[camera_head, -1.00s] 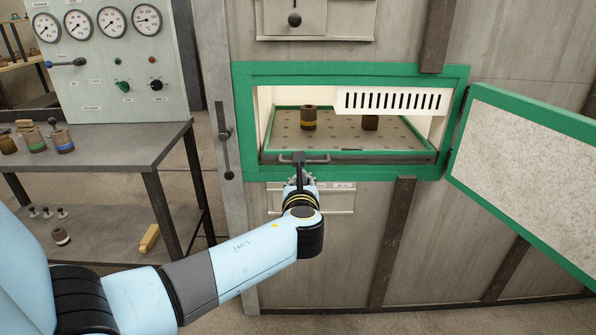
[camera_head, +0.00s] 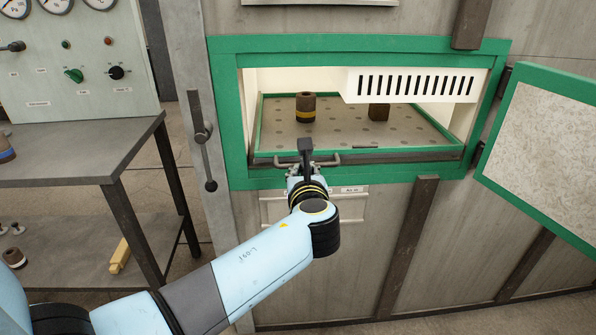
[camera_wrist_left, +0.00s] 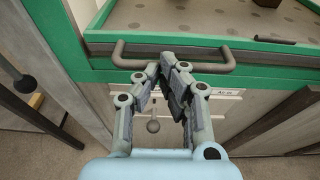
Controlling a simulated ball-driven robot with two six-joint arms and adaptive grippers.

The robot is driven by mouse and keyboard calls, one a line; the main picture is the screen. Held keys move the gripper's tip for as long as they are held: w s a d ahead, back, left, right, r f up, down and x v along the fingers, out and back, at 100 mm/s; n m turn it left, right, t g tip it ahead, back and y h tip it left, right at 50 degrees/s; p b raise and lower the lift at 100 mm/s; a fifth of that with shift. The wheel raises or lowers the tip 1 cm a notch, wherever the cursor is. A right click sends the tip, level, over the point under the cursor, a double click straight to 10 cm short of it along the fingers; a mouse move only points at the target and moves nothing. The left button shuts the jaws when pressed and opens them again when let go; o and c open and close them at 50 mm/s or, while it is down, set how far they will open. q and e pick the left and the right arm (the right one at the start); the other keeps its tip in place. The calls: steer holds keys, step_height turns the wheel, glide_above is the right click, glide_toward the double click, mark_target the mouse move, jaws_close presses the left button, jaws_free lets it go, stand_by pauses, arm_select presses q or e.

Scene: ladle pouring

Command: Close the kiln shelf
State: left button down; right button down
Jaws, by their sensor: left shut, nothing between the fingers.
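The kiln shelf (camera_head: 347,146) is a speckled tray with green edging inside the green-framed kiln opening, its dark front edge close to the frame. A grey bar handle (camera_head: 329,160) is on its front; the handle also shows in the left wrist view (camera_wrist_left: 215,47). My left gripper (camera_head: 305,148) is shut and empty. My right gripper is not in view.
The kiln door (camera_head: 545,150) hangs open at the right. A slotted white panel (camera_head: 415,86) hangs in the opening's top. A grey table (camera_head: 75,150) stands at the left.

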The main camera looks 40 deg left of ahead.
arm_select(q)
steer(key=shift+r, duration=0.1)
steer(key=x, duration=0.3)
steer(key=r+x, duration=0.1)
steer(key=x, duration=0.2)
steer(key=r+x, duration=0.1)
steer(key=x, duration=0.2)
steer(key=shift+w+a+f, duration=0.15)
steer(key=shift+w, duration=0.15)
steer(key=shift+w+a, duration=0.15)
steer(key=shift+a, duration=0.1)
steer(key=shift+r, duration=0.25)
steer(key=shift+p, duration=0.3)
